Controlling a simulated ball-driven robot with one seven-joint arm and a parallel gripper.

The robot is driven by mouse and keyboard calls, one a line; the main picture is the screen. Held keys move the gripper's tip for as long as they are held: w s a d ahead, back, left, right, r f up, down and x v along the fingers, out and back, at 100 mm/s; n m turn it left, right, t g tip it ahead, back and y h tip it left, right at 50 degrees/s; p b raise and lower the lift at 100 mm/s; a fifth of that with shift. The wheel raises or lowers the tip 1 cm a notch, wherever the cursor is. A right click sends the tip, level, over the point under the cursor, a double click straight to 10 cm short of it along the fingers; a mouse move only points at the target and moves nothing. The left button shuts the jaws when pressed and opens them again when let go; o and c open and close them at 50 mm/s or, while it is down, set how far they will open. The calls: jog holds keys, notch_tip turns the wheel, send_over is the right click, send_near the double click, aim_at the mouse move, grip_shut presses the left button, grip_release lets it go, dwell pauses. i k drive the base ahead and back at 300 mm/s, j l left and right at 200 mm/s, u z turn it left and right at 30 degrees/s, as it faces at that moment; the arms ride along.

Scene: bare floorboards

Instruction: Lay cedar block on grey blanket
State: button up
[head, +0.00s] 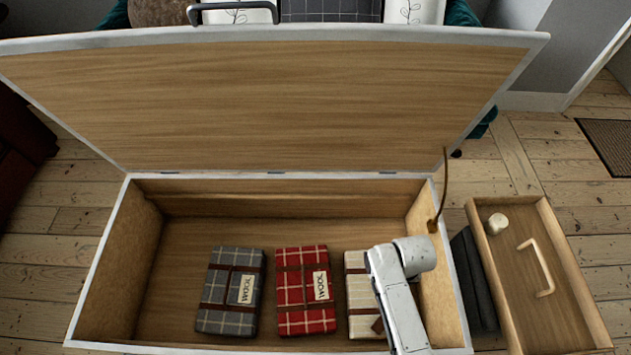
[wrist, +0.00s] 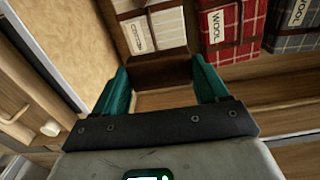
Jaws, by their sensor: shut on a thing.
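The grey blanket (head: 231,291) is a folded grey checked bundle with brown straps and a WOOL label, lying in the left-centre of the open chest (head: 180,228). It shows at the top right of the wrist view (wrist: 291,40). My gripper (wrist: 160,69) is shut on the cedar block (wrist: 158,76), a plain dark brown block between its teal fingers. The gripper is over the chest's right part, near the cream blanket (wrist: 150,28) and well right of the grey one. In the head view my white arm hides the fingers and part of the cream blanket.
The red blanket (head: 305,290) lies between the grey and cream ones. The chest's lid (head: 260,105) stands open behind. A wooden tray (head: 540,315) with a handle and a pale knob stands right of the chest, beside dark folded cloth (head: 474,285). Bare chest floor shows left of the grey blanket.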

aim_at(226, 321)
jog(key=j, duration=3.55)
jog(key=i+z, duration=0.05)
jog(key=i, duration=0.05)
